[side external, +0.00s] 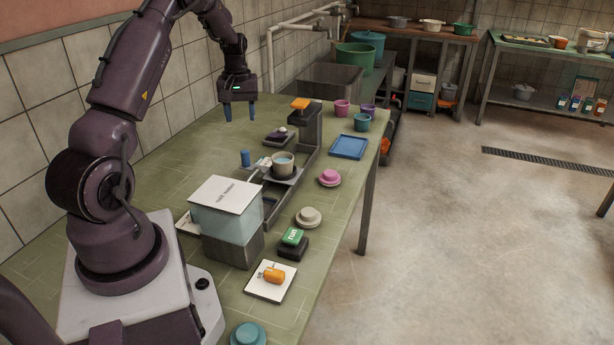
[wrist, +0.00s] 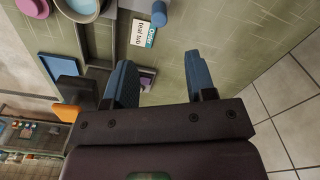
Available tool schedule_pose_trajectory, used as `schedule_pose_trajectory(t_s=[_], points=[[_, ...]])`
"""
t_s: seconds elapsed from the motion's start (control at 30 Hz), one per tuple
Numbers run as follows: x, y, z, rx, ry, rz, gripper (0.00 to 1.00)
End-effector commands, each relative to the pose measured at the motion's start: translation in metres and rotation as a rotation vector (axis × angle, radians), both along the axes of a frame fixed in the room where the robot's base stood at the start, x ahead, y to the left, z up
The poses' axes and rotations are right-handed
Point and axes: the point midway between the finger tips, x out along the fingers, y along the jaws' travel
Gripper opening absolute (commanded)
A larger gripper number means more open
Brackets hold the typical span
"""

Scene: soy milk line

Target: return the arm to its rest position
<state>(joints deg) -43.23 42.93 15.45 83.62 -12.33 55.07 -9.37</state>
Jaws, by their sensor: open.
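My gripper (side external: 240,112) hangs above the far part of the green tiled table (side external: 210,155), near the wall. Its two blue fingers point down and are apart, with nothing between them. In the wrist view my gripper (wrist: 160,85) also shows open and empty. Below the fingers are the table surface, a small printed card (wrist: 143,33) and a blue cylinder (wrist: 159,13). My arm rises from its base at the left and reaches toward the back.
A milky box with a white lid (side external: 226,192), a cup (side external: 283,162) on a rail, a post with an orange top (side external: 302,104), a green button (side external: 292,237) and a blue tray (side external: 348,147) stand on the table. The tiled wall is close on the left. Air around my gripper looks clear.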

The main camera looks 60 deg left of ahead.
Motion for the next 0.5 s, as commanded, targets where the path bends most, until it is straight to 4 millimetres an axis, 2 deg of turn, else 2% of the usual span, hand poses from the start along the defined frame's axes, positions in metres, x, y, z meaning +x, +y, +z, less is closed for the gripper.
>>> schedule_pose_trajectory(t_s=[0.1, 0.17, 0.37, 0.5], points=[[-0.014, -0.015, -0.012, -0.037, 0.037, -0.031, 0.51], [-0.017, -0.031, -0.005, -0.049, 0.039, -0.064, 0.51], [-0.006, -0.107, 0.045, -0.041, -0.005, -0.267, 0.51], [-0.004, -0.171, 0.083, -0.01, -0.055, -0.448, 0.51]])
